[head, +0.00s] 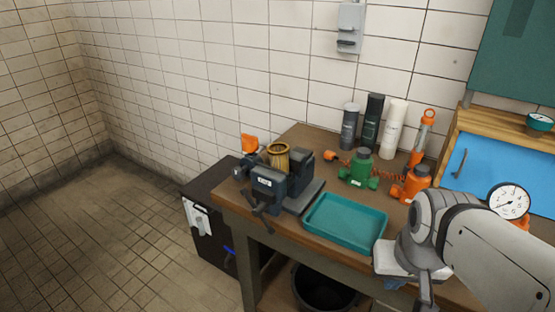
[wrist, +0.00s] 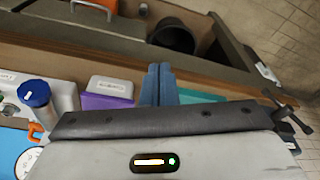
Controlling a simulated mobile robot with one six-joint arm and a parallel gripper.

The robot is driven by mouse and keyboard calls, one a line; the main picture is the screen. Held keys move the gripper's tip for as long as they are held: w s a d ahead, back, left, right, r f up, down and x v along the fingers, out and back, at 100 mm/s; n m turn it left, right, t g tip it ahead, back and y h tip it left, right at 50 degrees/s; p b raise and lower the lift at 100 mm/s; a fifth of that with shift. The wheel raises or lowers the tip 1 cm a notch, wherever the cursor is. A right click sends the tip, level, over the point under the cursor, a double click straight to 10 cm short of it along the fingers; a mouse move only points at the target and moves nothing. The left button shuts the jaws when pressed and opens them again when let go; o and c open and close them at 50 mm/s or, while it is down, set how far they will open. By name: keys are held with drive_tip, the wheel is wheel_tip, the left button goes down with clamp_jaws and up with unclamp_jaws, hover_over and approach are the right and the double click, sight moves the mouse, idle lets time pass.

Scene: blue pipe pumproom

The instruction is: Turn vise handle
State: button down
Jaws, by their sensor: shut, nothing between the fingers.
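The grey vise (head: 268,184) stands at the left front corner of the workbench in the head view, with a ribbed brass-coloured piece (head: 278,156) at its jaws. Its dark handle (head: 262,216) hangs at the front, past the bench edge. The handle also shows at the right edge of the wrist view (wrist: 287,110), partly cut off by my wrist housing. My gripper (wrist: 159,72) shows in the wrist view with its two blue fingers together, empty, and well to the left of the handle there. In the head view my arm is at the right, away from the vise, and hides most of the gripper.
A teal tray (head: 345,222) lies on the bench between the vise and my arm. A black bucket (head: 322,291) is under the bench. The floor to the left is clear.

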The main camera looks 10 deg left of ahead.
drive_tip(key=w+a+r+m+t+y+p, duration=0.1)
drive_tip(key=w+a+r+y+p, duration=0.15)
drive_tip(key=a, duration=0.45)
drive_tip(key=w+a+r+m+y+p, duration=0.1)
drive_tip(key=w+a+r+y, duration=0.1)
drive_tip(key=w+a+y, duration=0.3)
drive_tip(key=m+t+p, duration=0.1)
drive_tip(key=m+t, duration=0.2)
drive_tip(key=m, duration=0.1)
approach(249, 198)
drive_tip(key=shift+y, duration=0.45)
drive_tip(key=b+x, duration=0.1)
drive_tip(key=x, duration=0.2)
drive_tip(key=b+x, duration=0.1)
drive_tip(key=x, duration=0.3)
drive_tip(key=shift+w+d+f, duration=0.1)
drive_tip(key=shift+d+f, duration=0.1)
drive_tip(key=shift+d, duration=0.15)
